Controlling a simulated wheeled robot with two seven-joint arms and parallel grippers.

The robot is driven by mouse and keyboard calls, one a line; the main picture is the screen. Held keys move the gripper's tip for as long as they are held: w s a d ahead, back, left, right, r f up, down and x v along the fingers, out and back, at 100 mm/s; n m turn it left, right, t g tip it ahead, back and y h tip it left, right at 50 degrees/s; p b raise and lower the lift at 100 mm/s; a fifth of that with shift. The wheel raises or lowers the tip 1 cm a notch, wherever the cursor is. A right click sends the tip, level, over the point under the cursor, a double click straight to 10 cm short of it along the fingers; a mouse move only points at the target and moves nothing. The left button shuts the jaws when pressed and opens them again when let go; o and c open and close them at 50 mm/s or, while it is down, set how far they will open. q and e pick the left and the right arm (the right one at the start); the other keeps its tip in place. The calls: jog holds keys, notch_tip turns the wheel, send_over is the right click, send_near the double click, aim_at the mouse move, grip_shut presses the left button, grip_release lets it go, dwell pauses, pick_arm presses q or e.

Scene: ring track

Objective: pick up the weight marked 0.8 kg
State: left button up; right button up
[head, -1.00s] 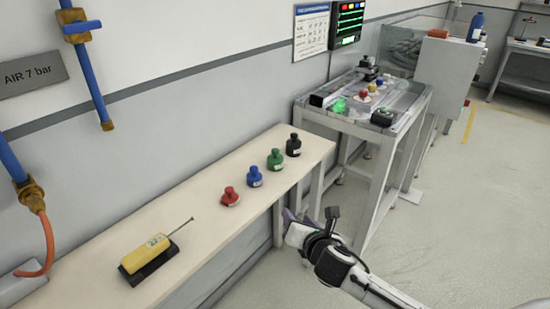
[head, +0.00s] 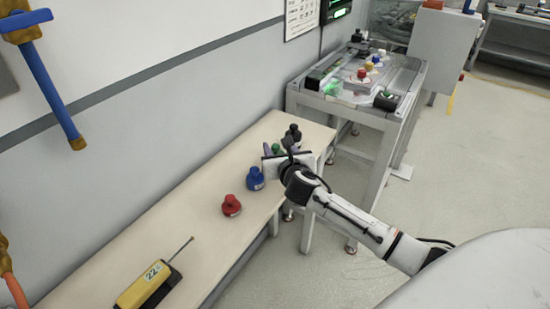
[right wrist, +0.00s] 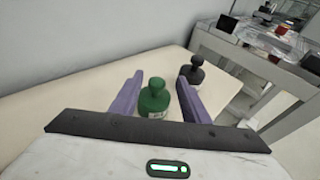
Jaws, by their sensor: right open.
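Several knobbed weights stand in a row on the bench (head: 185,220): red (head: 231,206), blue (head: 255,179), green (head: 276,148) and black (head: 294,131). Their white labels are too small to read, so I cannot tell which is marked 0.8 kg. My right gripper (right wrist: 160,77) is open, its purple fingers on either side of the green weight (right wrist: 154,99) in the right wrist view. I cannot tell whether they touch it. The black weight (right wrist: 192,71) is just beyond the right finger. In the head view my gripper partly hides the green weight. My left gripper is not in view.
A yellow device (head: 144,287) with a thin rod lies at the bench's near end. A wall runs behind the bench. A grey-framed table (head: 340,105) with a clear-walled top stands past the far end. The floor at right is open.

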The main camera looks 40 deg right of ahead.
aim_at(275, 145)
jog(key=shift+a+b+x, duration=0.2)
jog(key=shift+b+x, duration=0.1)
jog(key=shift+x, duration=2.35)
grip_shut()
jog(key=shift+w+r, duration=0.15)
jog(key=shift+r, duration=0.05)
